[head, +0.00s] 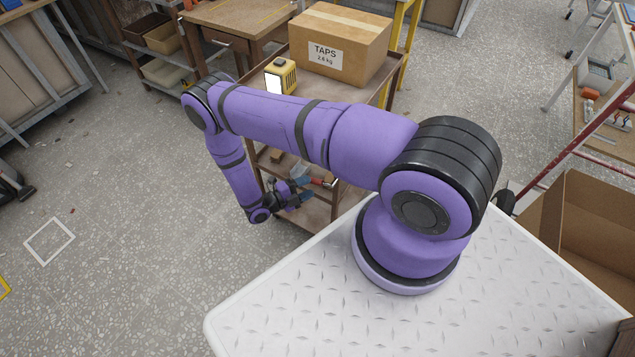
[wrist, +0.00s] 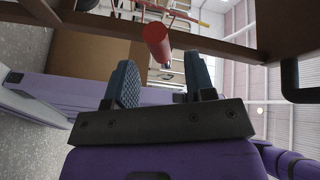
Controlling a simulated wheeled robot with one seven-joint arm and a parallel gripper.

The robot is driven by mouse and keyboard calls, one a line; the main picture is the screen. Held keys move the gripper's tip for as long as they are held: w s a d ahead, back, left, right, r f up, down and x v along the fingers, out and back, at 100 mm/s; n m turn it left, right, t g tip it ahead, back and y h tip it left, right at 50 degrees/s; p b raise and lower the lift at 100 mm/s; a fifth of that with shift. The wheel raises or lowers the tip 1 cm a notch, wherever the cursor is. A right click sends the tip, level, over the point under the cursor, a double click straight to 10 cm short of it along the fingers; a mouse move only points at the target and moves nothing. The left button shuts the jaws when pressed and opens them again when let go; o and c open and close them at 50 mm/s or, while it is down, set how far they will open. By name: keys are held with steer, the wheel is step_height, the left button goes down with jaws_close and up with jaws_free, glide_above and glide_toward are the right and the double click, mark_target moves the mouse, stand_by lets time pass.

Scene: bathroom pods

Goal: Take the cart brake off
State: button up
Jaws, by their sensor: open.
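The brown cart (head: 398,72) stands beyond my base in the head view. A red handle (head: 319,183), which looks like the brake lever, sticks out at its lower shelf level. In the wrist view the red handle (wrist: 157,42) is a cylinder end-on, on a thin rod. My gripper (head: 306,189) is low beside the cart, close to the handle. In the wrist view my gripper (wrist: 160,68) is open and empty, its two blue-grey fingers apart. The handle appears just beyond the tips, nearer the left finger. I cannot tell whether anything touches.
A cardboard box marked TAPS (head: 340,42) and a yellow device (head: 281,76) sit on the cart's top. A dark bracket (wrist: 290,80) and brown shelf edges lie close around my gripper in the wrist view. Open floor (head: 120,220) is to the left.

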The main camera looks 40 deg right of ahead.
mark_target(318, 182)
steer(key=shift+s+d, duration=0.2)
steer(key=shift+d, duration=0.95)
steer(key=shift+s+d, duration=0.2)
steer(key=shift+d, duration=0.9)
jaws_close()
